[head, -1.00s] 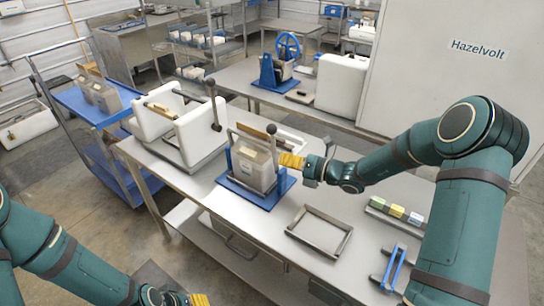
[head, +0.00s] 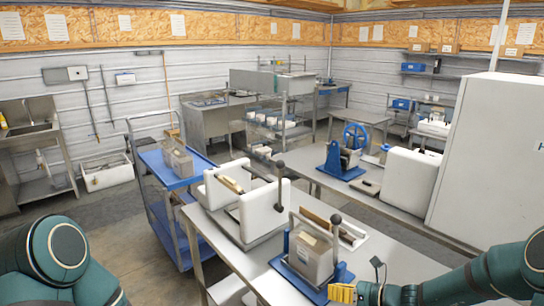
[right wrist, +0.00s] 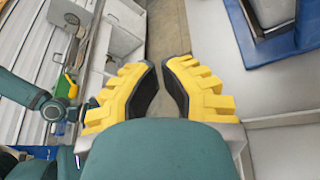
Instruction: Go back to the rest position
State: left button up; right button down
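My right gripper (head: 342,293) is low in the head view, just right of a blue base (head: 290,276) that bears a grey lidded box (head: 312,256). In the right wrist view its yellow fingers (right wrist: 160,68) are apart with a narrow gap, and nothing is between them. The blue base (right wrist: 250,40) lies to the right there, apart from the fingers. My left arm shows at the lower left of the head view, its gripper out of that view. My left gripper (right wrist: 71,86) seems to show small in the right wrist view, too small to judge.
A white split housing (head: 262,214) with a dark lever stands on the metal table (head: 238,262). A blue cart (head: 160,170) is at the left, carrying a grey box (head: 178,162). A blue handwheel device (head: 345,150) and a white case (head: 408,187) stand on the bench behind. A tall white cabinet (head: 490,150) is right.

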jog(key=s+a+f+n+g+h+b, duration=0.3)
jog(key=s+f+n, duration=0.7)
jog(key=n, duration=0.5)
jog(key=s+a+f+n+g+h+b, duration=0.3)
jog(key=s+f+n, duration=0.7)
jog(key=f+n, duration=0.4)
jog(key=a+n+h+b, duration=0.1)
jog(key=a, duration=0.1)
jog(key=shift+a+f+n+h, duration=0.25)
jog(key=shift+a+n+h, duration=0.05)
jog(key=shift+a+h, duration=0.1)
